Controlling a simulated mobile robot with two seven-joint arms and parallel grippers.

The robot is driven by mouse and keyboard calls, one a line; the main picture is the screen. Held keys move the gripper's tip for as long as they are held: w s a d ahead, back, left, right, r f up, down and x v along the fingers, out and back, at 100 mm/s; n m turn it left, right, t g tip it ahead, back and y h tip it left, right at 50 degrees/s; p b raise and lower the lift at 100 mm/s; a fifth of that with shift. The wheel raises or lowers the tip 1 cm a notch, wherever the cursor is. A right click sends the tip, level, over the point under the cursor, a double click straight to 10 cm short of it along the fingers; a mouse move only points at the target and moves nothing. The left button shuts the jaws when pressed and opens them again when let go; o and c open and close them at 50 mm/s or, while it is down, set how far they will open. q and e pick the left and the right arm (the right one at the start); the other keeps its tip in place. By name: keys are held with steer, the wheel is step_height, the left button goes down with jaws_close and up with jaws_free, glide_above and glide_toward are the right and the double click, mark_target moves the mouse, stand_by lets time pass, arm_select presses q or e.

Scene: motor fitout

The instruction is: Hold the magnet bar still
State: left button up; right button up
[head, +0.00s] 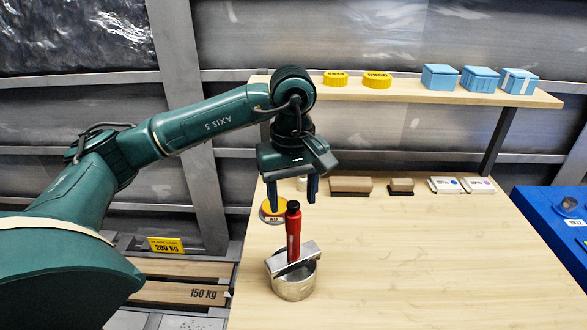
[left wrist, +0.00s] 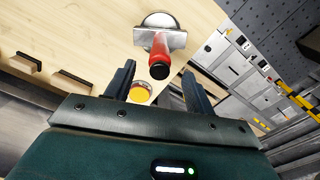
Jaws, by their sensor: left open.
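The magnet bar appears to be the grey metal bar (head: 292,259) with an upright red handle (head: 293,235) with a black top. It lies across the rim of a round metal cup (head: 295,285) on the table. In the left wrist view the red handle (left wrist: 160,52) points toward the camera, with the grey bar (left wrist: 150,38) and cup (left wrist: 160,20) beyond it. My left gripper (head: 291,195) is open and points down just above the handle's black top. Its fingers hold nothing. My right gripper is not in view.
A yellow round item (head: 271,211) lies just behind the handle. Brown blocks (head: 350,185) and white boxes (head: 445,185) line the table's back. A raised shelf (head: 420,92) holds yellow discs and blue boxes. A blue tray (head: 545,205) is at right. The wooden table's front right is clear.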

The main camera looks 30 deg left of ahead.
mark_target(294, 208)
arm_select(q)
step_height(294, 208, down, 6)
steer(key=shift+r+p, duration=0.1)
steer(key=shift+p, duration=0.2)
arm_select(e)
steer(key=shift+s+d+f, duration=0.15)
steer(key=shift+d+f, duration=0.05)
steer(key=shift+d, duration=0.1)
arm_select(q)
jaws_close()
steer(key=c, duration=0.7)
jaws_free()
steer(key=c, duration=0.4)
steer(key=shift+c, duration=0.3)
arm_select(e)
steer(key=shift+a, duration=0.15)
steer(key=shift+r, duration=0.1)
